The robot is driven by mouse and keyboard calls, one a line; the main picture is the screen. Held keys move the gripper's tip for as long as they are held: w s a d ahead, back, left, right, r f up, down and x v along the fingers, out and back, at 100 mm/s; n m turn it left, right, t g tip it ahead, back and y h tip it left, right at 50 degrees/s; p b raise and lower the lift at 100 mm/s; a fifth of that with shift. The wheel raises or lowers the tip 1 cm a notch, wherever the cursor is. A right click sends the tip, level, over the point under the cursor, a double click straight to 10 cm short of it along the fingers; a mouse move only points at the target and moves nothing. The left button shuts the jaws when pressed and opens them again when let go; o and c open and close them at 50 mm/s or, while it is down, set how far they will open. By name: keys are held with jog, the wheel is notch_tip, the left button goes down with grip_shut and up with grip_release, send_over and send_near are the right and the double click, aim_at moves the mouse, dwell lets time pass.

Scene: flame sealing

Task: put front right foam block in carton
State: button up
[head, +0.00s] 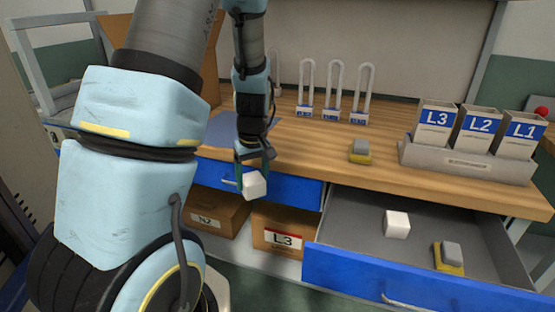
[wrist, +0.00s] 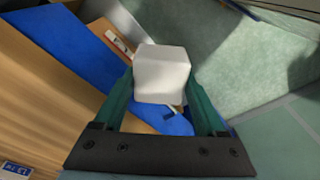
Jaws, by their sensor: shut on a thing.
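My gripper (head: 252,182) is shut on a white foam block (head: 255,185) and holds it in the air in front of the desk's closed blue drawer. In the wrist view the block (wrist: 162,74) sits between the two green fingers of my gripper (wrist: 164,100). A second white foam block (head: 396,224) lies in the open drawer (head: 350,205) on the right. A carton labelled L3 (head: 280,229) stands below the desk, under the held block. Another carton (head: 212,215) with a smaller label stands left of it. My arm hides part of the left side.
A grey and yellow item (head: 448,254) lies in the open drawer, and a similar one (head: 360,151) lies on the desktop (head: 310,148). A rack (head: 465,163) with boxes L3, L2 and L1 stands at the right. Several white loops (head: 335,92) stand at the back.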

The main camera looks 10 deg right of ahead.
jog(key=w+a+f+m, duration=0.2)
jog(key=a+f+m, duration=0.1)
jog(key=a+f, duration=1)
jog(key=shift+a+h, duration=0.3)
jog(key=shift+a, duration=0.6)
jog(key=shift+w+f+m, duration=0.1)
jog(key=shift+f+m, duration=0.05)
jog(key=shift+m, duration=0.15)
